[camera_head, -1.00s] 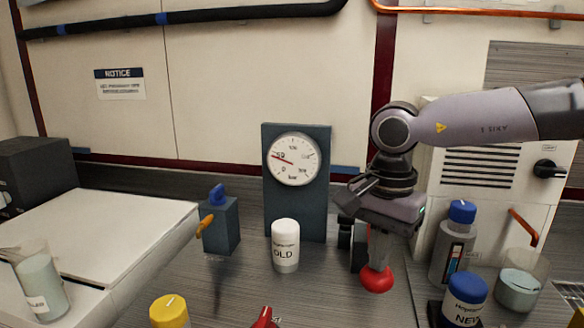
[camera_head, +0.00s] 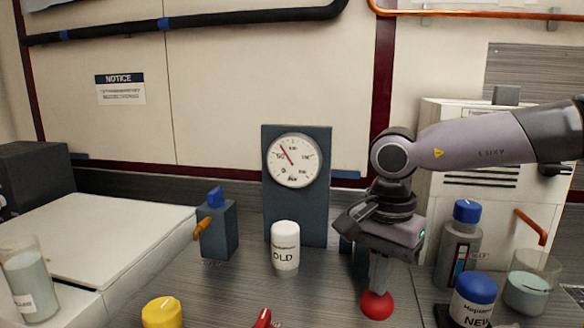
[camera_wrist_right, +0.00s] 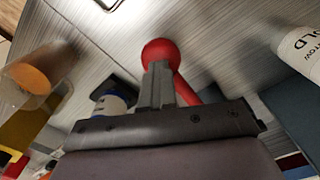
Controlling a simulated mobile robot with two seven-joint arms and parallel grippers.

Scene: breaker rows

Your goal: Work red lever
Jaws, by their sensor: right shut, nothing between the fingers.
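The red lever shows its round red knob (camera_head: 376,305) low on the bench, right of centre; in the right wrist view the knob (camera_wrist_right: 160,52) sits at the fingertips, with a red shaft running down behind the fingers. My right gripper (camera_head: 378,284) points down with its shut fingers against or just behind the knob; I cannot tell exact contact. Nothing is between the fingers. The lever's base is hidden behind the gripper. A round white gauge (camera_head: 294,160) on a dark blue panel has its needle pointing up-left.
A white OLD bottle (camera_head: 285,246) stands left of my gripper. A blue-capped NEW bottle (camera_head: 473,298), a grey bottle (camera_head: 458,245) and a beaker (camera_head: 530,280) crowd the right. A blue valve block (camera_head: 218,230) stands left. A yellow cap (camera_head: 162,312) shows at the front.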

